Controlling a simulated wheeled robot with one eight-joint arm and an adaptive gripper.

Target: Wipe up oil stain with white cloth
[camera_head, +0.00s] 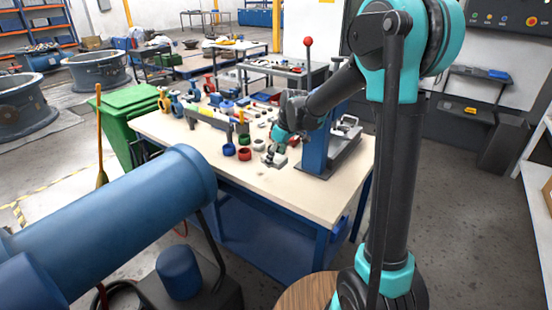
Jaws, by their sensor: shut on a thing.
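My gripper (277,147) is at the end of my dark and teal arm, low over the middle of the workbench (308,203). It is shut on a small pale thing that appears to be the white cloth (274,160). The cloth is at or just above the wooden top; I cannot tell whether it touches. The gripper and forearm partly cover this area. I cannot make out an oil stain on the bare wood.
Red (244,153) and green rings lie left of the gripper. A blue press (315,150) stands to the right. Blue and red valves crowd the bench's back left. The front of the top is clear. A green bin (124,110) stands left, and a large blue pipe (110,220) fills the foreground.

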